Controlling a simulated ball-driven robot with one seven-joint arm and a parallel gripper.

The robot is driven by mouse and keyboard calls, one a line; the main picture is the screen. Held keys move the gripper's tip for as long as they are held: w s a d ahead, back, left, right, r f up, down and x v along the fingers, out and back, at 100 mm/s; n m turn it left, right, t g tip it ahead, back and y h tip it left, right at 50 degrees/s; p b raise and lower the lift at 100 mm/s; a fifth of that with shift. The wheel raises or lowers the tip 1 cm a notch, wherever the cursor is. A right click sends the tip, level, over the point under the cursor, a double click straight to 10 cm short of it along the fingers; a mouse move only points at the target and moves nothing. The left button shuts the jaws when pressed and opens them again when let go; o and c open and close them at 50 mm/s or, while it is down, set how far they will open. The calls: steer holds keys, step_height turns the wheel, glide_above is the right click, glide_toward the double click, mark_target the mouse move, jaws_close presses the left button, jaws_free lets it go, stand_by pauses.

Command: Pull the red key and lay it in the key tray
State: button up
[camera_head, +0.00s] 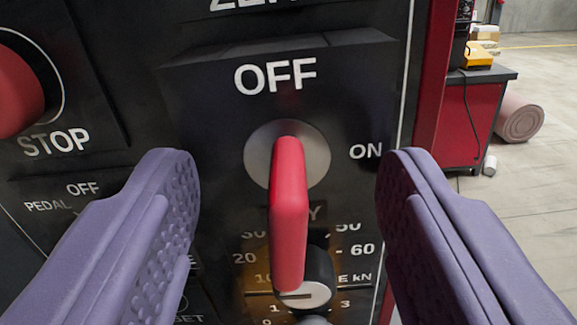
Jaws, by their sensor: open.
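The red key (289,220) sits in a round silver lock plate (259,145) on the black control panel. Its handle hangs down in the picture, below the OFF label, with ON marked to the right. My gripper (287,190) is open, with one purple finger on each side of the key and a clear gap to it on both sides. The key's handle covers part of a label and part of the dial below it. The key tray is not in view.
A red STOP button (17,92) sticks out at the left of the panel. A black knob (306,284) with a silver face sits just below the key. Beyond the panel's right edge are a red cabinet (468,125), a rolled mat (521,118) and open floor.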

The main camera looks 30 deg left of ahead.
mark_target(289, 261)
stand_by(0.3)
jaws_close()
steer(key=shift+b+v, duration=0.65)
steer(key=shift+v, duration=2.35)
